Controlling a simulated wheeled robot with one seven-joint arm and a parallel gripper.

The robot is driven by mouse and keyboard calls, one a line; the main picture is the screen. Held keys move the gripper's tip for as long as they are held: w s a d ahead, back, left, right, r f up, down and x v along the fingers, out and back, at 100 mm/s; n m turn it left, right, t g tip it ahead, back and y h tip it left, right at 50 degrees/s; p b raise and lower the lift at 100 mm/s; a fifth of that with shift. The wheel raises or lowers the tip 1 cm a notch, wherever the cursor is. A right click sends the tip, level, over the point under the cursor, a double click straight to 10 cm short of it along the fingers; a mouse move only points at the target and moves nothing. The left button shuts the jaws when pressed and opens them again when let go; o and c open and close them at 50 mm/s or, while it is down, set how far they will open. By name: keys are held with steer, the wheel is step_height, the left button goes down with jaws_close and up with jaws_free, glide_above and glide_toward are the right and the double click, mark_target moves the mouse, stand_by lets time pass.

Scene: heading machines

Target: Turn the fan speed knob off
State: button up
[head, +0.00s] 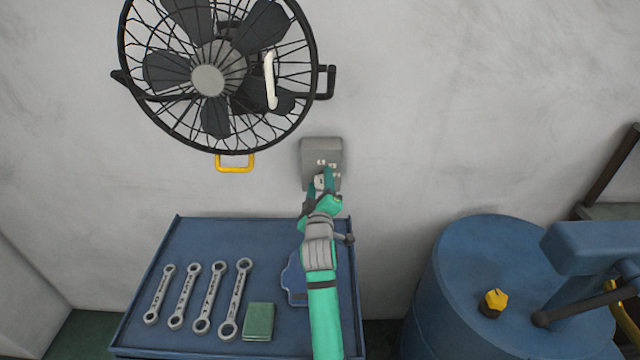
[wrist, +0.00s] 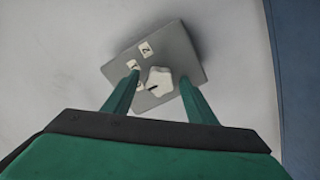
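The fan speed knob (wrist: 159,81) is a small white knob with a dark pointer line. It sits on a grey wall box (head: 320,150) with white number labels, below and right of the fan (head: 208,80). The box also fills the middle of the wrist view (wrist: 178,50). My gripper (wrist: 158,85) is open, with its green fingers on either side of the knob. A gap shows between the fingers and the knob, so I see no clear contact. In the head view my gripper (head: 325,178) covers most of the knob.
A blue cart (head: 205,240) stands below, bearing several wrenches (head: 237,298), a green block (head: 259,321) and a blue item (head: 292,282) partly behind my arm. A yellow handle (head: 235,169) hangs under the fan.

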steer(key=s, duration=1)
steer(key=shift+s, duration=0.4)
